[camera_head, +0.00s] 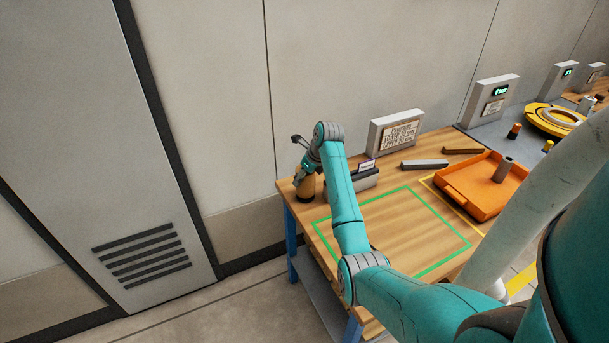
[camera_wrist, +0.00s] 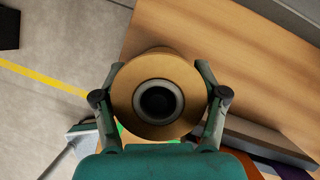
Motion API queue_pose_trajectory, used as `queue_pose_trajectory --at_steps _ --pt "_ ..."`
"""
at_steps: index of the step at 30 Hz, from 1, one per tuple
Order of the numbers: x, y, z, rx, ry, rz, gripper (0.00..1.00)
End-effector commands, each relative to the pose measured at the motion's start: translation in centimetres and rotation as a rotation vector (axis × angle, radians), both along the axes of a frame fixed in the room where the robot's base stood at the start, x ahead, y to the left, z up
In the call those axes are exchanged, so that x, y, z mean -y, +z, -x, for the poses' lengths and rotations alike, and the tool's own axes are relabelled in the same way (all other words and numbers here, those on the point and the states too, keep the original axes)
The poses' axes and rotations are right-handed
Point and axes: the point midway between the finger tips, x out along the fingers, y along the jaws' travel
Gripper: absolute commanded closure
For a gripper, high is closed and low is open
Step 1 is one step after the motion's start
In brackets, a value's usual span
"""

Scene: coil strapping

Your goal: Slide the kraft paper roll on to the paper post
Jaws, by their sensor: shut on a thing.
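The kraft paper roll (camera_head: 305,188) is a brown upright cylinder at the far left corner of the wooden bench. In the wrist view, the roll (camera_wrist: 128,82) shows end-on as a brown disc with a pale grey core ring. My gripper (camera_head: 307,172) is over the roll; in the wrist view its two fingers (camera_wrist: 160,96) press on opposite sides of the roll. A dark round shape (camera_wrist: 158,101) fills the middle of the core; I cannot tell if it is the paper post's top or just the hole. No other part of the post shows clearly.
The bench (camera_head: 400,222) carries a green outlined area, a grey box with a small label (camera_head: 352,180), grey and brown bars, and an orange tray (camera_head: 462,198) with a grey cylinder. A panel (camera_head: 397,133) stands at the back. The wall is close behind.

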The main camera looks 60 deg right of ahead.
Motion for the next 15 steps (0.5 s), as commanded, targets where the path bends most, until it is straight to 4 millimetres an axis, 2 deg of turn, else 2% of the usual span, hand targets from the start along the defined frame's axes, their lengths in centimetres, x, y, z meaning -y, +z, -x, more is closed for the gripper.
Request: queue_pose_trajectory --at_steps 9,10,13,15 --pt "-0.01 -1.09 0.0 0.0 0.001 0.0 0.98" --pt "0.0 -1.11 0.0 0.001 0.001 0.001 0.26" --pt "0.01 -1.06 0.0 0.001 0.001 0.001 0.01" --pt "0.0 -1.08 0.0 0.001 0.001 0.001 0.0"
